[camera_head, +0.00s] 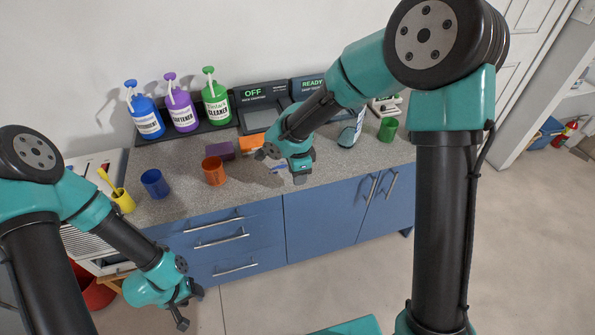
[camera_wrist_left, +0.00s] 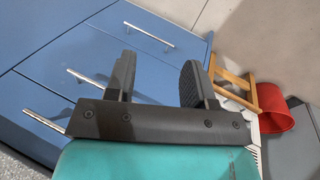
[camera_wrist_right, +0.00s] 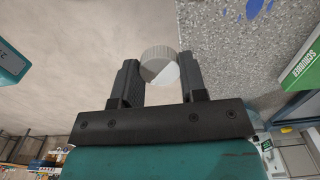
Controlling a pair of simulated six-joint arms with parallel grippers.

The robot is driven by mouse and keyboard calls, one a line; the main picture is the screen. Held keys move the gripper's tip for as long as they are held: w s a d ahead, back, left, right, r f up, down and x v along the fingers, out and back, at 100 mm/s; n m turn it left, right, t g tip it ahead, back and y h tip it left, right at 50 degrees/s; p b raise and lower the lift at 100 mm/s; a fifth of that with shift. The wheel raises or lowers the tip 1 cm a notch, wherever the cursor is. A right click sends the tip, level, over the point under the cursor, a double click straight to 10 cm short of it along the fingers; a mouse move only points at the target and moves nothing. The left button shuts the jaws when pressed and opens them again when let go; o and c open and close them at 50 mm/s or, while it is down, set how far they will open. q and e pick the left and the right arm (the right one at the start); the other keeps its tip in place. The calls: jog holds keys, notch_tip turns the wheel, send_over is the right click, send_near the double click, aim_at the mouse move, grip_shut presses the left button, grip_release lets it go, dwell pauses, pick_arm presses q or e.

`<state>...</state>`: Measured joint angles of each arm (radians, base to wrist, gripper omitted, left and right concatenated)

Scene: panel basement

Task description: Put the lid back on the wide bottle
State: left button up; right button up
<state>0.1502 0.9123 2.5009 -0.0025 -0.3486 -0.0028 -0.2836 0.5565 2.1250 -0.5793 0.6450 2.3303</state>
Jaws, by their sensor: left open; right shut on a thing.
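My right gripper (camera_head: 301,178) is above the counter's front edge, its fingers pointing down. In the right wrist view it is shut on a round, ridged, whitish lid (camera_wrist_right: 160,66), held between the fingertips clear of the counter. The lid cannot be made out in the head view. A bottle with a pale label (camera_head: 350,133) stands on the counter to the right of this gripper, partly covered by my arm. I cannot tell if it is the wide bottle or see its mouth. My left gripper (camera_head: 189,309) is open and empty, low in front of the drawers.
Blue (camera_head: 146,116), purple (camera_head: 181,108) and green (camera_head: 216,103) pump bottles stand at the back left. Blue (camera_head: 155,184), orange (camera_head: 214,171), yellow (camera_head: 123,201) and green (camera_head: 388,130) cups are on the counter (camera_head: 185,202). Blue marks lie near the right gripper.

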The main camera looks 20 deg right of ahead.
pick_arm(q)
jog(key=o, duration=1)
jog(key=shift+c, duration=0.2)
